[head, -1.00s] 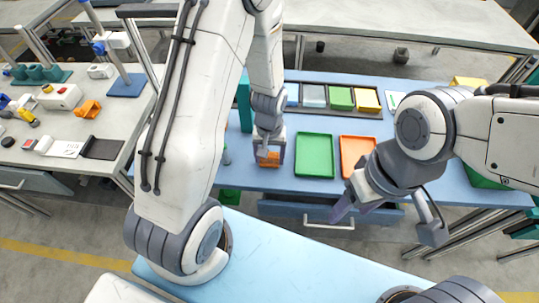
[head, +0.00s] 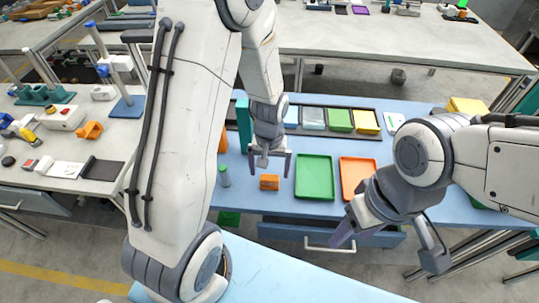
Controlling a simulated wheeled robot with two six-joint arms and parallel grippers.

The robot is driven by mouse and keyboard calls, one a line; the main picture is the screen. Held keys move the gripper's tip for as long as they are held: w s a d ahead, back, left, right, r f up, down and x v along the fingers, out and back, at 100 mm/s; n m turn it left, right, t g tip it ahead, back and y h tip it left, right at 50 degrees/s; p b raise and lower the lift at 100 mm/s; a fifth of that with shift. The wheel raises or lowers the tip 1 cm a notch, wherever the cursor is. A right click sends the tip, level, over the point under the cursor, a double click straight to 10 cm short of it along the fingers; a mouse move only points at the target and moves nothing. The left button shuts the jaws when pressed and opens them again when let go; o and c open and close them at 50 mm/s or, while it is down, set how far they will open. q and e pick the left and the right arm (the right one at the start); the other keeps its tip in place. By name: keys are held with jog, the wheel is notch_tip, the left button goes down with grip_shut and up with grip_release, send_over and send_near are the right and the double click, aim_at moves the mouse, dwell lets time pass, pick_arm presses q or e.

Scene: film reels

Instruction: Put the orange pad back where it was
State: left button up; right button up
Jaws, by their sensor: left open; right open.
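A small orange block, which looks like the orange pad (head: 269,182), lies on the blue table left of the green tray (head: 314,177). My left gripper (head: 270,164) is open and empty, its fingers spread just beyond the pad and apart from it in the picture. My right gripper (head: 388,240) is open and empty at the table's front right, in front of the orange tray (head: 358,177). A dark rack (head: 320,133) at the back holds a row of pale blue, grey, green and yellow pads. Its left end is hidden by my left arm.
A green cylinder (head: 224,176) stands left of the pad. Another orange thing (head: 222,141) shows partly behind my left arm. A yellow box (head: 467,106) sits at the back right. A drawer (head: 330,235) is under the table's front edge.

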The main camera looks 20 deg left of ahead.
aim_at(270, 179)
pick_arm(q)
notch_tip(270, 179, up, 7)
jog(key=s+d+r+m, duration=0.4)
jog(key=s+d+m, duration=0.1)
jog(key=s, duration=0.4)
jog(key=s+d+r+m+h, duration=0.1)
jog(key=s+d+r+m, duration=0.4)
jog(key=s+d, duration=0.2)
jog(key=shift+s+d+m, duration=0.2)
jog(key=shift+s+m, duration=0.1)
jog(key=shift+s, duration=0.65)
jog(key=shift+r, duration=0.1)
